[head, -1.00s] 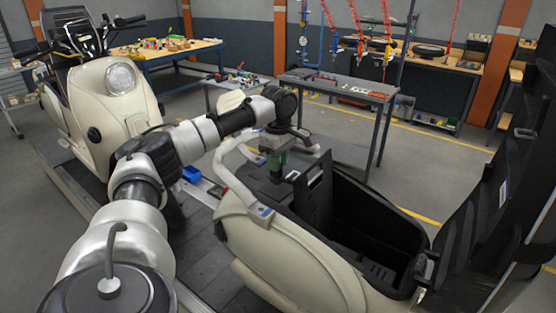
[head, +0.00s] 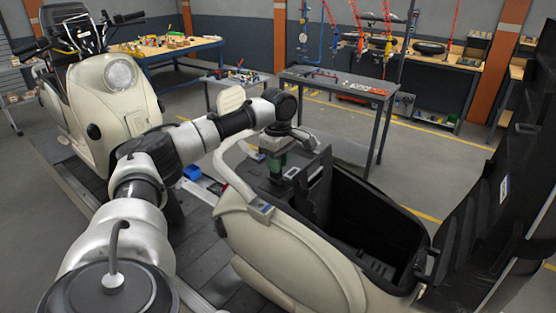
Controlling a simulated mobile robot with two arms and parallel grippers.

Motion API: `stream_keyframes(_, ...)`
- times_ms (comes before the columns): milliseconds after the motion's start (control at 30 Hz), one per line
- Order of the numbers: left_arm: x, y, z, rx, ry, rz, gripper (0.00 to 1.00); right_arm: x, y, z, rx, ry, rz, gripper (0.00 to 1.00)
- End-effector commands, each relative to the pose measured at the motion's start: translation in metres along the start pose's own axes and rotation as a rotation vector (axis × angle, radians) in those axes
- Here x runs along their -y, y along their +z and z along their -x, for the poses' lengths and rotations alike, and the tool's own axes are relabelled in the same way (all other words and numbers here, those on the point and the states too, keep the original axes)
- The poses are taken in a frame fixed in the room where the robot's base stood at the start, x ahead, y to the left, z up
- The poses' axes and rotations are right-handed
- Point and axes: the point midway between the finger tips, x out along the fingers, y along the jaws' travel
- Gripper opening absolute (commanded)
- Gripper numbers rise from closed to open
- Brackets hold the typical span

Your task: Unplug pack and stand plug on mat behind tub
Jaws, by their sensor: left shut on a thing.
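The cream scooter's open black tub (head: 372,225) is in the middle right of the head view. The black pack (head: 318,180) stands upright at the tub's left end, with its top above the rim. My left gripper (head: 276,170) points down just left of the pack's top, over the dark surface behind the tub. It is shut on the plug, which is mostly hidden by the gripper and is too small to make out. Whether the plug touches the pack or the surface cannot be told. The mat cannot be picked out clearly. My right gripper is not in view.
The raised black seat (head: 490,205) stands at the right. The cream grab rail (head: 236,172) curves close to my left wrist. Another scooter (head: 110,100) stands on the slat conveyor (head: 205,250) at the left. A grey table (head: 340,83) is beyond.

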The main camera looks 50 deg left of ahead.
Motion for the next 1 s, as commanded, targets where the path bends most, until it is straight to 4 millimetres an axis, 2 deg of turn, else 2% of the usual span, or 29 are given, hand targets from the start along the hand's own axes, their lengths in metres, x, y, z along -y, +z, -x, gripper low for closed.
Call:
stream_keyframes(167, 0.000, 0.000, -0.005, 0.000, 0.000, 0.000, 0.01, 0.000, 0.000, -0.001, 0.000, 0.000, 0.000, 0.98)
stream_keyframes(200, 0.000, 0.000, -0.005, 0.000, 0.000, 0.000, 0.26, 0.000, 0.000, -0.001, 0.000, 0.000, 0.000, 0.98)
stream_keyframes(400, 0.000, 0.000, -0.005, 0.000, 0.001, 0.000, 0.54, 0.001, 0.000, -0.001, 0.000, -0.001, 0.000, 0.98)
stream_keyframes(767, -0.001, 0.000, 0.002, 0.001, 0.004, 0.000, 0.54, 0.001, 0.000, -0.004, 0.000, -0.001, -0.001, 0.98)
stream_keyframes(867, -0.001, 0.000, 0.015, 0.002, 0.005, 0.000, 0.54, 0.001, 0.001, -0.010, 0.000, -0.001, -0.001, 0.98)
stream_keyframes(1000, -0.001, 0.001, 0.044, 0.003, 0.006, 0.000, 0.54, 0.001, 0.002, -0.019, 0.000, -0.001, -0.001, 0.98)
